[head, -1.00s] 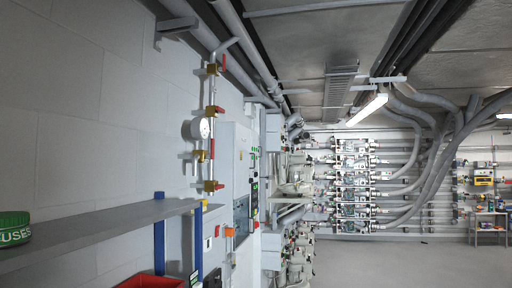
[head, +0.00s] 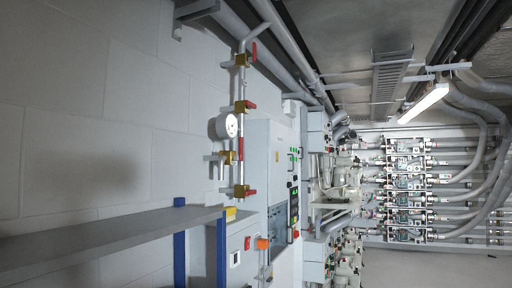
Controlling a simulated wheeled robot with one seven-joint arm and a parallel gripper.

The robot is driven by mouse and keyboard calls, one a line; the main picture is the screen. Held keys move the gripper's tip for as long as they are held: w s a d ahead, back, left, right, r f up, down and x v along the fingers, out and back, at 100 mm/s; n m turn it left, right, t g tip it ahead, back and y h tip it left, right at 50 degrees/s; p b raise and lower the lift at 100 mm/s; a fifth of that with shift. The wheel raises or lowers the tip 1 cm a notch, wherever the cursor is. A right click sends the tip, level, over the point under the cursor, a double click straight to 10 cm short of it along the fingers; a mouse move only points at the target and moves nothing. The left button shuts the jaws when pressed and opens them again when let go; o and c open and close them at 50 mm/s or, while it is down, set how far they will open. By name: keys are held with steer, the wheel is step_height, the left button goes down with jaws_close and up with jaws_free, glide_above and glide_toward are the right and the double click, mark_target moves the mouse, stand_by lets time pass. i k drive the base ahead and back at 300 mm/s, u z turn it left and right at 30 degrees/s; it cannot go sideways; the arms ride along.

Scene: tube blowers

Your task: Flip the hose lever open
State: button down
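In the head view, a vertical pipe on the left wall carries several brass valves with red levers. The top red lever (head: 254,51) points upward. Another red lever (head: 249,104) sits above the round white gauge (head: 226,126). A narrow red lever (head: 241,148) stands upright beside the gauge's lower side branch. The lowest red lever (head: 249,193) is just above the shelf's right end. I cannot tell which of these, if any, is the hose lever. My gripper is not in view.
A long grey shelf (head: 100,240) with blue posts (head: 179,250) juts along the left wall below the pipe. Grey control cabinets (head: 262,160) stand right of the pipe. Tube machines (head: 405,190) with thick hoses (head: 487,140) fill the back. Floor (head: 420,268) at lower right looks clear.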

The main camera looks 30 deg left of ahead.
mark_target(239, 158)
steer(key=i, duration=2.85)
steer(key=u, duration=4.05)
